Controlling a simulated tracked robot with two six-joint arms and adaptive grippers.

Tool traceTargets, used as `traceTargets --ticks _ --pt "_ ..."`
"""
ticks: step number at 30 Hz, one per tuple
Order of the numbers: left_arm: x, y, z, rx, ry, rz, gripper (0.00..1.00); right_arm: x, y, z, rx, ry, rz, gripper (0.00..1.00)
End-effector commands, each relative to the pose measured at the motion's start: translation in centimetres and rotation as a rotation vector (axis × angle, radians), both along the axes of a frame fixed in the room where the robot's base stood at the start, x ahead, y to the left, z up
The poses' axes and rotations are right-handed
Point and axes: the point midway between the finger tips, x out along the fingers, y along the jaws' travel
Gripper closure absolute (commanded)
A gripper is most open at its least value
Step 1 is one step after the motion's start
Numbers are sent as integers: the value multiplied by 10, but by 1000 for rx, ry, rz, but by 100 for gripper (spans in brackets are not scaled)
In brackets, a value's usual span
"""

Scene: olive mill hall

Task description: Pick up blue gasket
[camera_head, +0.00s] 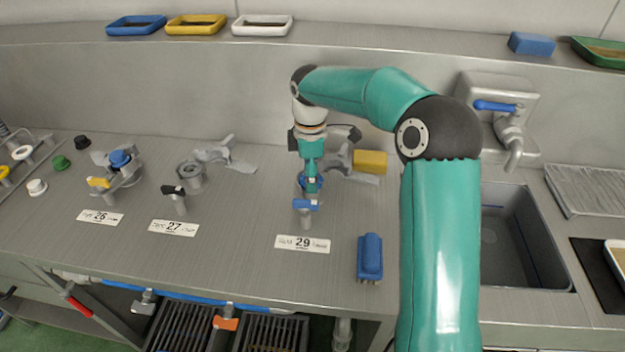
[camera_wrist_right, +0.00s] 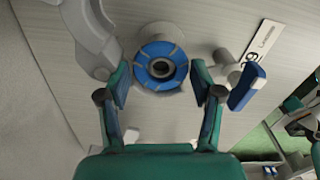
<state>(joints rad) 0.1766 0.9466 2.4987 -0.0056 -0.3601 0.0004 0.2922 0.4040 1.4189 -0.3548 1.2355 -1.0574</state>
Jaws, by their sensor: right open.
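The blue gasket (camera_wrist_right: 149,78) is a ring with pale marks and a dark centre. It sits on a round grey fitting at station 29, between the open fingers of my right gripper (camera_wrist_right: 160,72) in the wrist view, with a gap on both sides. In the head view my right gripper (camera_head: 311,183) points down over that fitting and hides most of the gasket. A blue-handled tap (camera_head: 305,205) stands just in front of the fitting and also shows beside the right finger in the wrist view (camera_wrist_right: 245,90). My left gripper is out of view.
A grey metal arm (camera_wrist_right: 90,40) lies close to the left finger. Label 29 (camera_head: 302,244) and a blue brush (camera_head: 369,258) are in front. A yellow block (camera_head: 371,161) sits behind right. The sink (camera_head: 520,240) is right; stations 27 (camera_head: 174,228) and 26 (camera_head: 100,217) are left.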

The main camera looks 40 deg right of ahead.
Motion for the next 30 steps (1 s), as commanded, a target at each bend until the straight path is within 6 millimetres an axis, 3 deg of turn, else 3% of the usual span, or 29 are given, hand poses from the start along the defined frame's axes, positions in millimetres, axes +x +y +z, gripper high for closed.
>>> traceTargets --ticks 5,11,23,30 --pt "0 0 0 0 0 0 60 0 0 0 -1 -1 0 35" --pt "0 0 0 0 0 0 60 0 0 0 -1 -1 0 61" --pt "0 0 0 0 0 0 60 0 -1 4 -1 -2 -1 62" --pt "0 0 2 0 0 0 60 0 -1 28 -2 -4 -1 62"
